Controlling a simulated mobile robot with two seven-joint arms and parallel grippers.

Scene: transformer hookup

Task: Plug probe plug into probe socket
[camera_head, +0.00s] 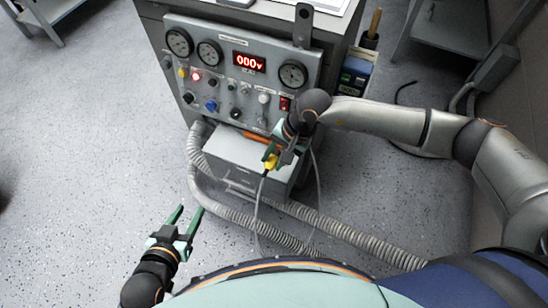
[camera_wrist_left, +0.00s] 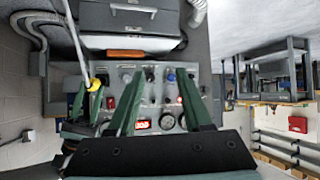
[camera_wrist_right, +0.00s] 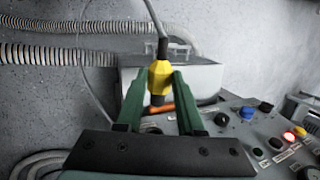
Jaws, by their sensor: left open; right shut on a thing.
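The yellow probe plug (camera_head: 270,162) with a grey cable is held between the fingers of my right gripper (camera_head: 284,156), in front of the lower part of the test panel (camera_head: 222,52). In the right wrist view the plug (camera_wrist_right: 160,76) sits between the green fingertips, its cable running up and its dark end pointing toward my palm. It also shows in the left wrist view (camera_wrist_left: 95,84). My left gripper (camera_head: 184,218) is open and empty above the floor, away from the panel. I cannot tell which panel connector is the probe socket.
The panel carries gauges, a red display (camera_head: 249,62) reading 000, knobs and coloured sockets. A grey box (camera_head: 243,155) juts out below it, with an orange bar (camera_head: 262,137) above. Corrugated hoses (camera_head: 345,232) run across the floor. Open floor lies left.

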